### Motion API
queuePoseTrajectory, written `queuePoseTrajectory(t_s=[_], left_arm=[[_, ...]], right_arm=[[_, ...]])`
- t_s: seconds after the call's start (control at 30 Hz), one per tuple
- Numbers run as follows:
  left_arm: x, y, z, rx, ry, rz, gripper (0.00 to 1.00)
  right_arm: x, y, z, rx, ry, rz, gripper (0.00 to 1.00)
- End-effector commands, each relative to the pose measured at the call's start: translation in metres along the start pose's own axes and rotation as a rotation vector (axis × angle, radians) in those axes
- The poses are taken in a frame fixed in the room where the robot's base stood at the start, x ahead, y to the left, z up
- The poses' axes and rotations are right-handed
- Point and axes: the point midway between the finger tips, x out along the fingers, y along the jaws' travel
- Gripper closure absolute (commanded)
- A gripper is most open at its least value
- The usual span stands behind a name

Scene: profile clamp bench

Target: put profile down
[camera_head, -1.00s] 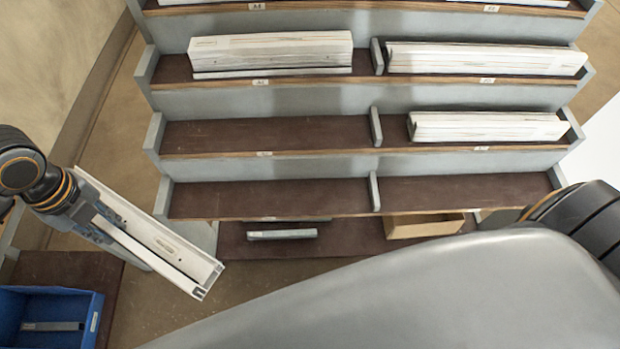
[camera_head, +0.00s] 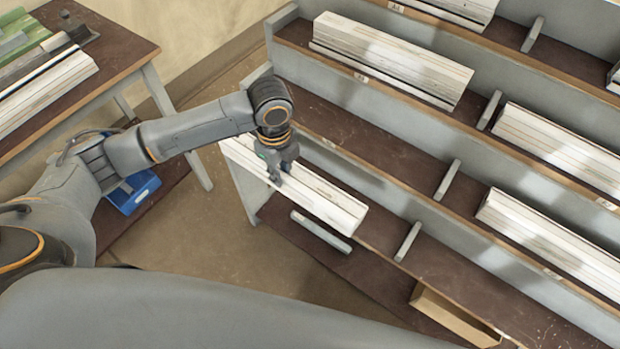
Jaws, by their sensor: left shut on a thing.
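My left gripper (camera_head: 281,172) is shut on a long white profile (camera_head: 325,202) and holds it from above, near its middle. The profile lies lengthwise along the lowest left compartment of the stepped rack (camera_head: 385,212), over or on that shelf. I cannot tell whether it touches the shelf board. Its left end reaches out near the rack's end panel, and its right end stops short of a grey divider (camera_head: 407,241). The gripper covers part of the profile. My right gripper is not in view.
White profile stacks fill the upper left compartment (camera_head: 385,60) and right compartments (camera_head: 555,240). The second left compartment is bare. A short grey profile (camera_head: 321,231) and a cardboard box (camera_head: 452,315) are underneath. A table (camera_head: 110,62) with profiles and a blue bin (camera_head: 135,192) stand left.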

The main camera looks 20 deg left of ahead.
Motion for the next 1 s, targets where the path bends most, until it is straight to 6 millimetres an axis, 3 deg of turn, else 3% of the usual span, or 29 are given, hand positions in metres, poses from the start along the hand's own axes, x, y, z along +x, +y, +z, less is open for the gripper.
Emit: queuePoseTrajectory(t_s=[0.1, 0.2, 0.4, 0.63, 0.8, 1.0], left_arm=[[0.011, -0.030, -0.007, 0.001, 0.002, -0.004, 1.00], [0.033, -0.044, -0.010, 0.000, 0.001, 0.000, 1.00], [0.059, -0.065, -0.014, 0.001, 0.001, -0.002, 1.00], [0.072, -0.076, -0.017, 0.003, 0.000, -0.002, 1.00], [0.096, -0.075, -0.016, 0.002, 0.000, -0.001, 1.00], [0.100, -0.075, -0.015, 0.003, 0.000, -0.003, 1.00]], right_arm=[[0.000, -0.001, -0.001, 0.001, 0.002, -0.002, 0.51], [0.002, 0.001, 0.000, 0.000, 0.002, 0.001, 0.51], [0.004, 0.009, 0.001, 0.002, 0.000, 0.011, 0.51], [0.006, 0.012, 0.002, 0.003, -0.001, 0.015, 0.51], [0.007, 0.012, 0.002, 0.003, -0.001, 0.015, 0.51], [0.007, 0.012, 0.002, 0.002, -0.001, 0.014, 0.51]])
